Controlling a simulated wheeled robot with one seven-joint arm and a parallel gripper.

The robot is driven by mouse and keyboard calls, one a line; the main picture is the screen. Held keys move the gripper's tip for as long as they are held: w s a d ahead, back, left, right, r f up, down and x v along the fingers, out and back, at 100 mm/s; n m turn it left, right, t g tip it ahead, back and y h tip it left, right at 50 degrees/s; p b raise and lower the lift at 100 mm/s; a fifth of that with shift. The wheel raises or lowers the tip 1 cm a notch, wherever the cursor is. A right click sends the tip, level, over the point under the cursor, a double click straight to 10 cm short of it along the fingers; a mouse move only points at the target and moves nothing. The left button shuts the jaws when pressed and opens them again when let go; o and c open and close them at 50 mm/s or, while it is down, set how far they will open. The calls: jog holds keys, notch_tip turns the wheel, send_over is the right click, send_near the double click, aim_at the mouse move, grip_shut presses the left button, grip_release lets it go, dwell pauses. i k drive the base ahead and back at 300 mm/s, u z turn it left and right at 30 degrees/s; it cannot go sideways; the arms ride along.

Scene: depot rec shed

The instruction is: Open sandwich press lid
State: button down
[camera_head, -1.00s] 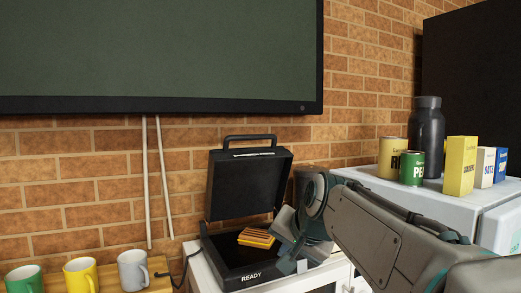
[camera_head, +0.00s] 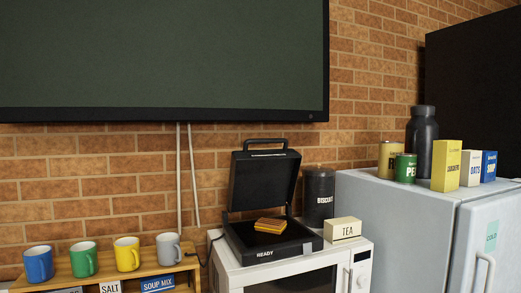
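The black sandwich press stands on top of a white microwave in the middle of the view. Its lid (camera_head: 265,179) is raised, close to upright, with the handle (camera_head: 265,143) at its top edge. The base (camera_head: 289,243) lies flat with "READY" written on its front. A toasted sandwich (camera_head: 270,226) lies on the base plate. My gripper is not in this view, so I cannot see whether it is open or shut. Nothing touches the press lid in the picture.
The microwave (camera_head: 362,252) also bears a "BISCUIT" canister (camera_head: 319,199) and a "TEA" box (camera_head: 343,229), close right of the press. A fridge (camera_head: 405,207) with cans and boxes stands at right. Mugs line a wooden shelf (camera_head: 148,271) at left.

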aim_at(266, 178)
jog(key=u, duration=1.05)
jog(key=i, duration=0.7)
jog(key=z, duration=0.15)
